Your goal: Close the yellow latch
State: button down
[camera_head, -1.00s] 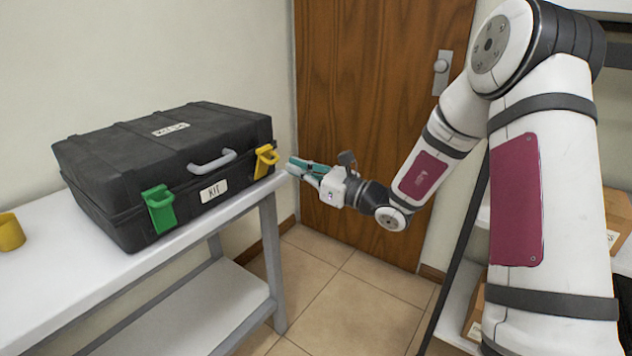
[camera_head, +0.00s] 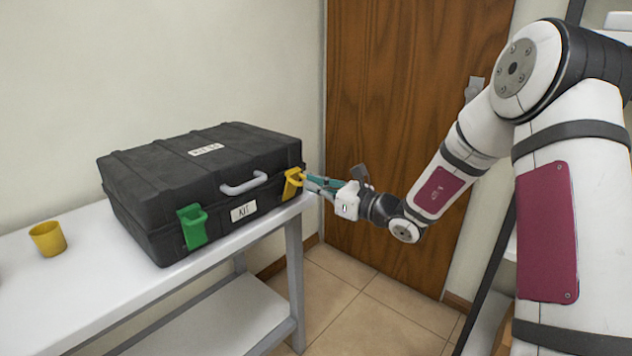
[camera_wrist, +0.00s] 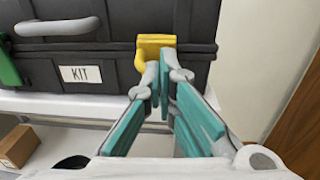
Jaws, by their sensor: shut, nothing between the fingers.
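The yellow latch (camera_head: 293,182) is on the front of the black case, near its right end. It also shows in the wrist view (camera_wrist: 154,44), where the fingertips partly cover its lower part. I cannot tell whether it is fully against the case. My gripper (camera_head: 309,183) is shut and empty, with its teal-padded fingers pointing at the case beside the latch. In the wrist view the fingertips (camera_wrist: 164,80) overlap the latch's lower right; contact is unclear. The black case (camera_head: 150,190) lies on the white table with its lid down.
A green latch (camera_head: 193,226) is on the case front at the left, and a grey handle (camera_head: 243,184) lies between the latches. A yellow cup (camera_head: 48,240) stands on the white table (camera_head: 110,290). A wooden door (camera_head: 400,90) is behind my arm.

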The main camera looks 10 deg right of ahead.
aim_at(298, 172)
jog(key=shift+w+a+r+g+h+p, duration=0.2)
jog(key=shift+r+g+h+p, duration=0.2)
jog(key=shift+p, duration=0.65)
jog(key=shift+w+a+r+g+h+p, duration=0.25)
jog(key=shift+r+p, duration=0.25)
jog(key=shift+p, duration=0.5)
jog(key=shift+w+a+r, duration=0.15)
jog(key=shift+w+r, duration=0.1)
jog(key=shift+w, duration=0.1)
